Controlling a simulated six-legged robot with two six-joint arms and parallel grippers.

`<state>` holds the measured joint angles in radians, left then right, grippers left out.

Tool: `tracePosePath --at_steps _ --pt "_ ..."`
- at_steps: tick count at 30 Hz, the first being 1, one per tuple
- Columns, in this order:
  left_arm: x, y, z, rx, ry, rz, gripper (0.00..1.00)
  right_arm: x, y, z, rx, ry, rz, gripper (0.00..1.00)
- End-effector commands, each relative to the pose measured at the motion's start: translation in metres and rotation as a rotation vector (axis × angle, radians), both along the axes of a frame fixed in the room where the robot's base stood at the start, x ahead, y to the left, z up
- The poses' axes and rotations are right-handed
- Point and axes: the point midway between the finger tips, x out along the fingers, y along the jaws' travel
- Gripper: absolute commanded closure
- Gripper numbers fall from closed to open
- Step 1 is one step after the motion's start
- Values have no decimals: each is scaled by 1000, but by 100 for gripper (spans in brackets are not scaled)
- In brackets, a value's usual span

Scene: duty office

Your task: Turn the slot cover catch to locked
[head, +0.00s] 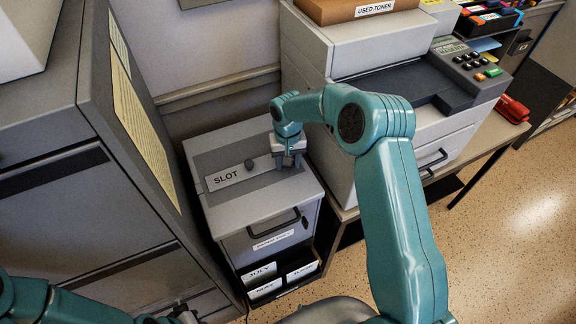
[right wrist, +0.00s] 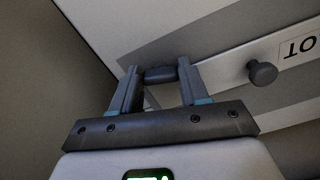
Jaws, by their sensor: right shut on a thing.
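The slot cover (head: 222,178) is a light strip marked SLOT on a darker grey plate on top of a small grey cabinet. A round dark knob (head: 249,164) stands on it and also shows in the right wrist view (right wrist: 262,72). My right gripper (head: 289,163) is at the right end of the plate. In the right wrist view its two fingers are shut on a small dark catch (right wrist: 160,75). In the head view the gripper hides the catch, and its locked or unlocked position cannot be told. My left gripper (head: 183,314) is partly seen at the bottom edge, apart from the cabinet.
The small cabinet (head: 256,208) has a drawer handle and labelled trays below. A tall grey cabinet (head: 105,150) stands close on its left. A grey copier (head: 350,45) with a box marked USED TONER (head: 352,10) stands on its right. The floor at right is clear.

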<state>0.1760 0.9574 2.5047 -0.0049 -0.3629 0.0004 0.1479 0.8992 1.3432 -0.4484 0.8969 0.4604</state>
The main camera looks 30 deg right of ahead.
Motion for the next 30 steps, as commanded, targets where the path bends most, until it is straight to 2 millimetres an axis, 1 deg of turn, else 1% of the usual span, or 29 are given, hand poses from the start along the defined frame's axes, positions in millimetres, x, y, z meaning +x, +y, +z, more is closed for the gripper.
tracePosePath --at_steps 1,9,18,30 --pt "0 0 -14 0 0 0 100 1 0 -6 -1 -3 -43 86" --pt "0 0 -42 0 0 0 100 1 1 -4 0 -2 -301 86" --pt "0 0 -65 0 0 0 100 2 2 -3 0 -2 -586 86" --pt "0 0 -86 0 0 0 100 4 4 -1 0 -1 -957 86"
